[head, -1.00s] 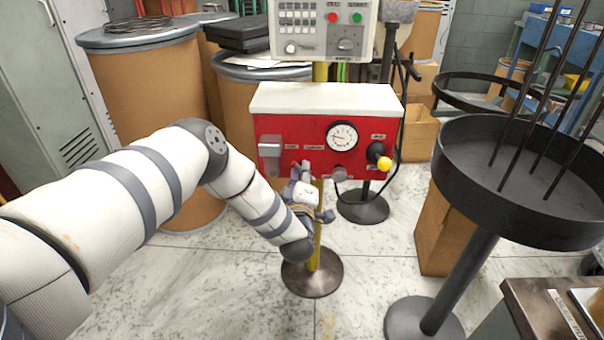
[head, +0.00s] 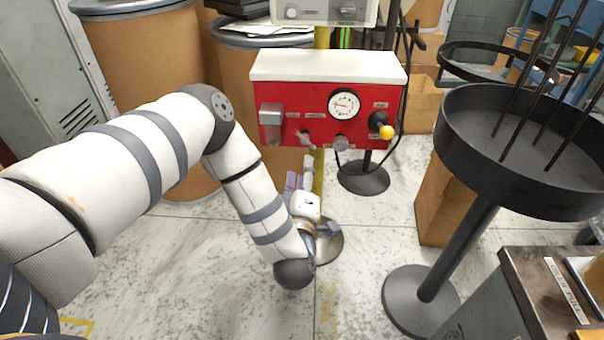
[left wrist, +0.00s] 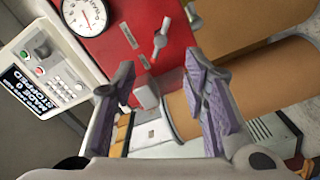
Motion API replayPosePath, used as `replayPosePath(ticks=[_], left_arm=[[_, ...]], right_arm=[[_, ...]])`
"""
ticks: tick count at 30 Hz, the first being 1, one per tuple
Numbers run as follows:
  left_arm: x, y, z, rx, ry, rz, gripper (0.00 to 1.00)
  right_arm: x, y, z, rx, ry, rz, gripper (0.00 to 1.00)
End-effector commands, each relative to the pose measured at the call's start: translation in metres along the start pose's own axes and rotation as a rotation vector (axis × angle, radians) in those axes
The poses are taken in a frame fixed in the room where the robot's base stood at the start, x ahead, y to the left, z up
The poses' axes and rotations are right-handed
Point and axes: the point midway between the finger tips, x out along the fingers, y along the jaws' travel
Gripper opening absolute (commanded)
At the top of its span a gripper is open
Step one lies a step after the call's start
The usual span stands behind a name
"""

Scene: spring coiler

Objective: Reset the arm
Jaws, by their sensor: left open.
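My left gripper (head: 300,178) is in front of and below the red control box (head: 285,96) on the yellow post. It is empty, and in the left wrist view its two purple-padded fingers (left wrist: 168,100) stand apart. The box carries a round gauge (head: 344,104), a yellow-knobbed lever (head: 386,131), a grey block at its left end (head: 271,113) and small knobs along the bottom. In the left wrist view the red panel (left wrist: 115,50) is tilted, with a metal lever handle (left wrist: 160,40) ahead of the fingers, apart from them. My right gripper is not in view.
A round black tray stand (head: 470,120) with upright rods is at right, beside a metal-topped bench (head: 525,290). Brown drums (head: 140,60) stand behind my arm. A control panel (head: 320,12) is above the red box. The floor in front is clear.

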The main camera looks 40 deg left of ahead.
Motion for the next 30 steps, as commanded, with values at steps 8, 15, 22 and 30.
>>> replayPosePath(ticks=[8, 15, 22, 30], left_arm=[[-0.003, 0.000, 0.000, -0.001, -0.001, 0.000, 0.40], [-0.010, -0.004, 0.011, 0.032, -0.058, -0.021, 0.40], [-0.152, -0.091, 0.081, 0.509, -0.773, -0.270, 0.40], [-0.345, -0.175, -0.011, 1.064, -1.539, -0.540, 0.40]], right_arm=[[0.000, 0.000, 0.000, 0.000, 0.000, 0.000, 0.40], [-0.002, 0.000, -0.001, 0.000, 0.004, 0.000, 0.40], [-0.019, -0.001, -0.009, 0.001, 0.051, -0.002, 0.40], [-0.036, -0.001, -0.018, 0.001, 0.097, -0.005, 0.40]])
